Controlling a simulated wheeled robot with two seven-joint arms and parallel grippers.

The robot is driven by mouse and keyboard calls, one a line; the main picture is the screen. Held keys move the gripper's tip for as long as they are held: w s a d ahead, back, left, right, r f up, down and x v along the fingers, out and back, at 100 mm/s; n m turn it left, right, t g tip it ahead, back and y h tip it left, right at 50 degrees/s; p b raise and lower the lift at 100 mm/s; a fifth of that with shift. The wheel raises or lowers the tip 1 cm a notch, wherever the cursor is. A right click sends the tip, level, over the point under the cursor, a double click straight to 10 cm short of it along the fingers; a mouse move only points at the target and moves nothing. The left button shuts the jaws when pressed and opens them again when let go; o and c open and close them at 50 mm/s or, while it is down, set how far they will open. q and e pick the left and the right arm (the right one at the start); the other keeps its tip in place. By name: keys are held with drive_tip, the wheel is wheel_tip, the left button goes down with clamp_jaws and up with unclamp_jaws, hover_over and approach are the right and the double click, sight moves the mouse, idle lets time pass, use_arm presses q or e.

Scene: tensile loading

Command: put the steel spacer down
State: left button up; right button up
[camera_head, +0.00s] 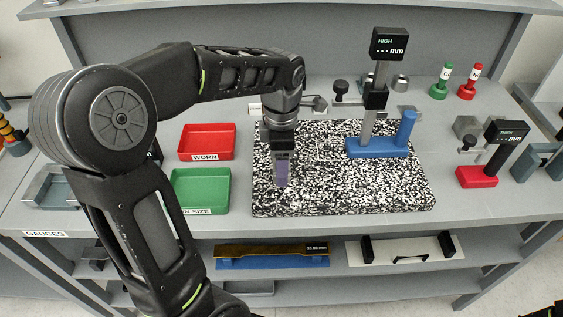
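My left arm reaches in from the lower left, and its gripper (283,180) points down over the left part of the black-and-white speckled plate (400,195). A purple-grey block-like piece (282,173) shows at the gripper's tip, at or just above the plate. I cannot tell whether it is the steel spacer or part of the fingers. The fingers are seen edge-on, so their opening is hidden. No other piece is clearly the spacer.
A blue-based height gauge (375,147) marked HIGH stands on the plate's right. A red tray (207,142) marked WORN and a green tray (200,190) lie left. A red-based gauge (477,177) stands right of the plate. The plate's front middle is clear.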

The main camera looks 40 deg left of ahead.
use_arm(q)
wheel_tip(320, 180, up, 10)
drive_tip(key=shift+f, duration=0.1)
wheel_tip(320, 180, up, 2)
drive_tip(key=shift+r+p, duration=0.25)
drive_tip(key=shift+p, duration=0.9)
